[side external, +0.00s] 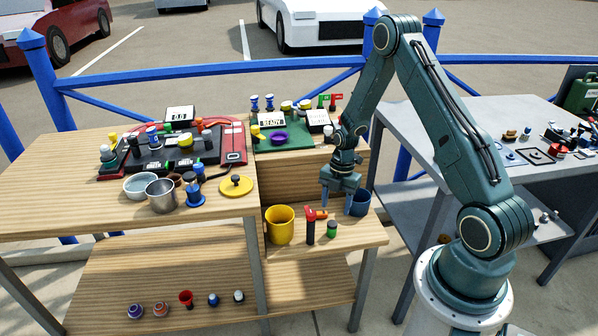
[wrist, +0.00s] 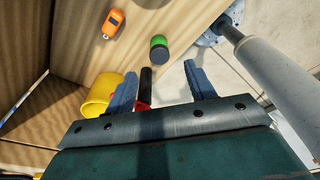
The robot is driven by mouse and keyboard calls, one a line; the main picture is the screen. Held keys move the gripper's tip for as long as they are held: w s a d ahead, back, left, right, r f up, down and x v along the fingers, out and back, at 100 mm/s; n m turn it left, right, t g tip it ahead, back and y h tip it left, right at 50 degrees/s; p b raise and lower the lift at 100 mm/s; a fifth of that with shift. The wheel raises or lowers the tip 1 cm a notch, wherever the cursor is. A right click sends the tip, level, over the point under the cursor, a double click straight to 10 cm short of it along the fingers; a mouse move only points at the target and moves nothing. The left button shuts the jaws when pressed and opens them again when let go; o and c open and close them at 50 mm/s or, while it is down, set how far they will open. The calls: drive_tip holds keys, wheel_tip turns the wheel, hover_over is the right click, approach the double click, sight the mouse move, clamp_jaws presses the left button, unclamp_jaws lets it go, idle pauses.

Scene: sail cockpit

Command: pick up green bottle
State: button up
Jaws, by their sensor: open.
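A small bottle with a green band and dark body (side external: 331,229) stands on the lower wooden shelf in the side external view. In the wrist view the green bottle (wrist: 159,48) lies beyond the fingertips, roughly between their lines. My gripper (side external: 338,202) is above the shelf, pointing down, a little above the bottle and apart from it. In the wrist view my gripper (wrist: 161,78) has its fingers spread, with nothing held between them.
A red-topped black tool (side external: 310,226), an orange device (side external: 320,214) and a yellow cup (side external: 279,225) stand left of the bottle. A blue cup (side external: 358,203) is to its right. The red-and-black tool (wrist: 146,84) appears near the left finger. The shelf front is clear.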

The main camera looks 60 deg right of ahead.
sight(333, 223)
drive_tip(key=shift+a+f, duration=0.15)
drive_tip(key=shift+f, duration=0.8)
drive_tip(key=shift+a+f, duration=0.15)
drive_tip(key=shift+f, duration=0.8)
drive_tip(key=shift+f, duration=0.1)
drive_tip(key=shift+a+f, duration=0.2)
drive_tip(key=shift+f, duration=1.05)
drive_tip(key=shift+a+f, duration=0.2)
drive_tip(key=shift+f, duration=1)
drive_tip(key=c, duration=1.1)
